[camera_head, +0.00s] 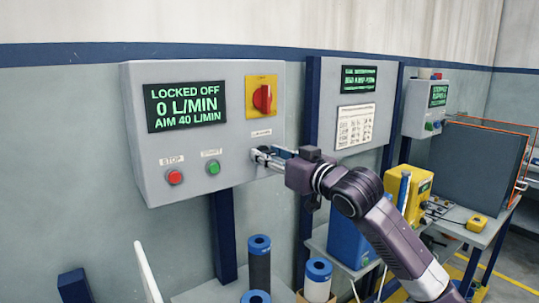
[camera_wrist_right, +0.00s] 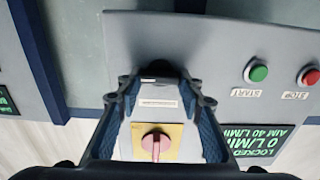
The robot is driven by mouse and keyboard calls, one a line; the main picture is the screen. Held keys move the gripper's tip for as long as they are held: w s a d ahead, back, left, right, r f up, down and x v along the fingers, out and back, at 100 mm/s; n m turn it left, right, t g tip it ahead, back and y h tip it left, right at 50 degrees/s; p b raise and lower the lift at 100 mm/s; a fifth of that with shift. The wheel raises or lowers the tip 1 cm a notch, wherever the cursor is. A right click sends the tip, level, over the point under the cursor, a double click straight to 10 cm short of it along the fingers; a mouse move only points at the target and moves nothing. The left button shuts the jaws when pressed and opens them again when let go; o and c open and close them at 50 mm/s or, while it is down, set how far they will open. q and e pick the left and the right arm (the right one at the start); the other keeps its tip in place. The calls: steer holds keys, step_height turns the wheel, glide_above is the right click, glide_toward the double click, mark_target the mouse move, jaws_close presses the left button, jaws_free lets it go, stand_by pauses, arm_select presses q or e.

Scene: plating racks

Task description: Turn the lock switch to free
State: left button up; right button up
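The lock switch (camera_head: 262,98) is a red rotary handle on a yellow square plate, at the upper right of a grey wall panel (camera_head: 212,130). Its handle stands roughly upright. In the wrist view the red handle (camera_wrist_right: 156,143) and its plate show upside down between the fingers. The panel's display (camera_head: 186,106) reads LOCKED OFF, 0 L/MIN, AIM 40 L/MIN. My right gripper (camera_head: 266,158) is at the panel's lower right, below the switch; its fingers (camera_wrist_right: 162,98) are apart with a white label and a dark grey part between them. Contact cannot be told. My left gripper is not in view.
A red STOP button (camera_head: 175,177) and a green START button (camera_head: 213,168) sit low on the panel. A blue post with a second display (camera_head: 358,80) stands to the right. Blue-capped cylinders (camera_head: 259,246) stand below. A bench with a yellow device (camera_head: 412,192) is farther right.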

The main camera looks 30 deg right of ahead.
steer(key=c, duration=0.5)
steer(key=shift+o, duration=0.2)
steer(key=n+p, duration=0.2)
steer(key=n, duration=0.1)
steer(key=shift+r, duration=0.15)
steer(key=n+p, duration=0.4)
steer(key=n, duration=0.1)
steer(key=shift+a+n, duration=0.15)
steer(key=shift+n, duration=0.25)
steer(key=shift+a+f+n+p, duration=0.1)
steer(key=shift+f+n+p, duration=0.1)
steer(key=shift+n+p, duration=1.55)
steer(key=shift+f+n+p, duration=0.2)
steer(key=shift+n+p, duration=0.55)
steer(key=shift+n, duration=2)
steer(key=shift+f, duration=0.1)
